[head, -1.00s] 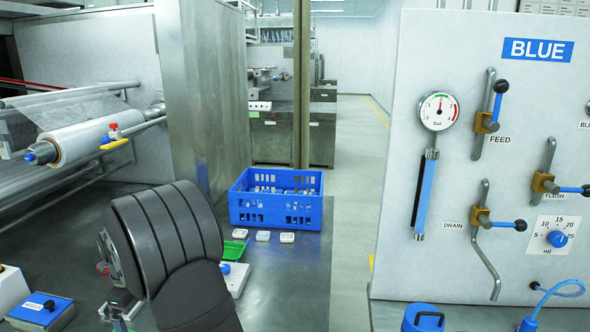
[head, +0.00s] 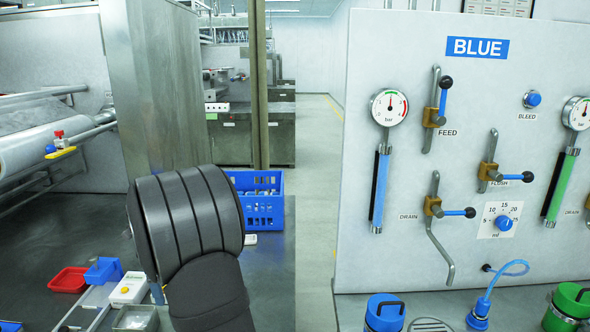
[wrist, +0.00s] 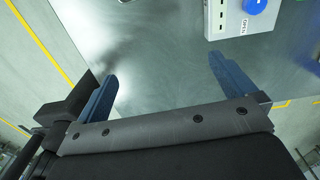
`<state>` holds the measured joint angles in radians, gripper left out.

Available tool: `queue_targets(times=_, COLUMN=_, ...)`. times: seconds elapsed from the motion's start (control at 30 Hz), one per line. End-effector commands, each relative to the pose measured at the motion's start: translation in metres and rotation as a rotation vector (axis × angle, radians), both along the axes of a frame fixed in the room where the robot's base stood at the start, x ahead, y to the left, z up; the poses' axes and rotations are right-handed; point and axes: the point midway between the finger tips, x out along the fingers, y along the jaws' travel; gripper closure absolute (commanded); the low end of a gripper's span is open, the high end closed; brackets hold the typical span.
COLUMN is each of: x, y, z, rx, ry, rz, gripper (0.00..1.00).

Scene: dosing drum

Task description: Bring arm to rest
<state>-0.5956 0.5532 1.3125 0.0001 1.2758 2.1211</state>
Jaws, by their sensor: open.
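My gripper (wrist: 166,86) shows in the wrist view with its two blue fingers spread apart and nothing between them. Bare grey metal table top (wrist: 155,40) lies beyond the fingers. A white box with a blue round knob (wrist: 254,5) and an "OPEN" label is near the upper right of that view, apart from the fingers.
A blue crate (head: 262,212) stands partly behind my arm. A red tray (head: 69,280), a small blue box (head: 103,271) and a white box with a yellow knob (head: 129,290) lie left. The BLUE panel (head: 400,110) with gauges and valve handles stands right; blue (head: 384,312) and green canisters (head: 572,305) stand before it.

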Motion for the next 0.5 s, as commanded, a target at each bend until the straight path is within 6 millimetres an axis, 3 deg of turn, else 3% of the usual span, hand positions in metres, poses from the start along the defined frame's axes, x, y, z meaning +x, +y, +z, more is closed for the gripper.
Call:
queue_targets(times=0.07, x=0.011, y=-0.013, z=0.003, rx=0.0, ry=-0.001, rz=0.001, gripper=0.0)
queue_targets(times=0.1, x=0.011, y=-0.009, z=0.0, rx=-0.001, ry=0.002, rz=0.007, gripper=0.0)
queue_targets(times=0.5, x=-0.003, y=0.063, z=-0.043, rx=-0.002, ry=0.002, rz=0.009, gripper=0.0)
